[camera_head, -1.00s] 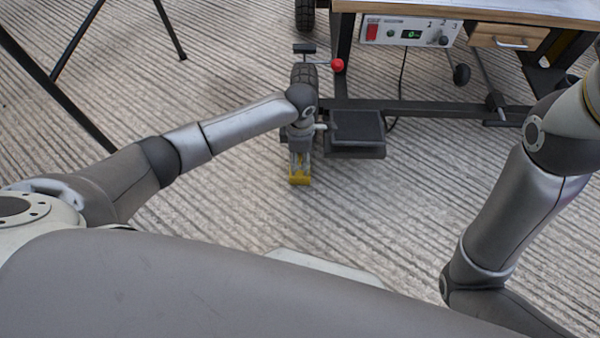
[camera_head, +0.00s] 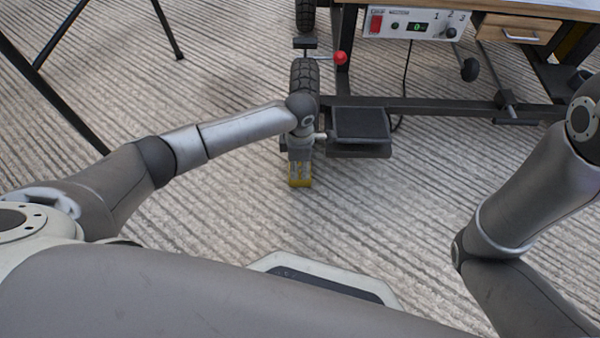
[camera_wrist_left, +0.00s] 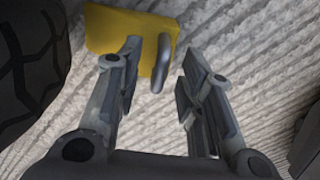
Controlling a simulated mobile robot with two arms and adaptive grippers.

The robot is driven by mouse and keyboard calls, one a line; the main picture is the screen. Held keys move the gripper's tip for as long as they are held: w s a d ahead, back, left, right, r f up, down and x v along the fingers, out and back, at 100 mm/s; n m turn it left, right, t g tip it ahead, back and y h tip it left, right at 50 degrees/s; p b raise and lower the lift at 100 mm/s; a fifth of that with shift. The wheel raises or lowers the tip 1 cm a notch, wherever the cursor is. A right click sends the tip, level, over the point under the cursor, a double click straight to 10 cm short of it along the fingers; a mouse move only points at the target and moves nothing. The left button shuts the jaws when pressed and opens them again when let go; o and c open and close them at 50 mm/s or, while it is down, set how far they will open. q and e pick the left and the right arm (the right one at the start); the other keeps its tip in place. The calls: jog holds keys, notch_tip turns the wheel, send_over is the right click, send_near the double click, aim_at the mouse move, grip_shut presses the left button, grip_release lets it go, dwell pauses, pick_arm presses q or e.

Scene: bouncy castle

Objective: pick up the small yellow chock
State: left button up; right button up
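The small yellow chock (camera_head: 300,183) lies on the ribbed floor beside a black wheel, below my left gripper (camera_head: 300,166) in the head view. In the left wrist view the chock (camera_wrist_left: 108,30) is at the upper left, with a grey, curved handle-like part on its right side. My left gripper (camera_wrist_left: 162,72) is open there. Its left finger overlaps the chock's face, and the grey part shows between the two fingertips. I cannot tell whether either finger touches it. My right gripper is out of view; only the right arm shows.
The black wheel (camera_head: 303,75) stands just behind the chock; its tyre (camera_wrist_left: 25,65) fills the wrist view's left edge. A black pedal-like plate (camera_head: 360,124) is close on the right. A workbench with control panel (camera_head: 415,24) and red knob (camera_head: 341,58) stands behind. Floor in front is clear.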

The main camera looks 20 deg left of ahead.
pick_arm(q)
jog(key=shift+c, duration=0.2)
grip_shut()
jog(key=shift+r, duration=0.1)
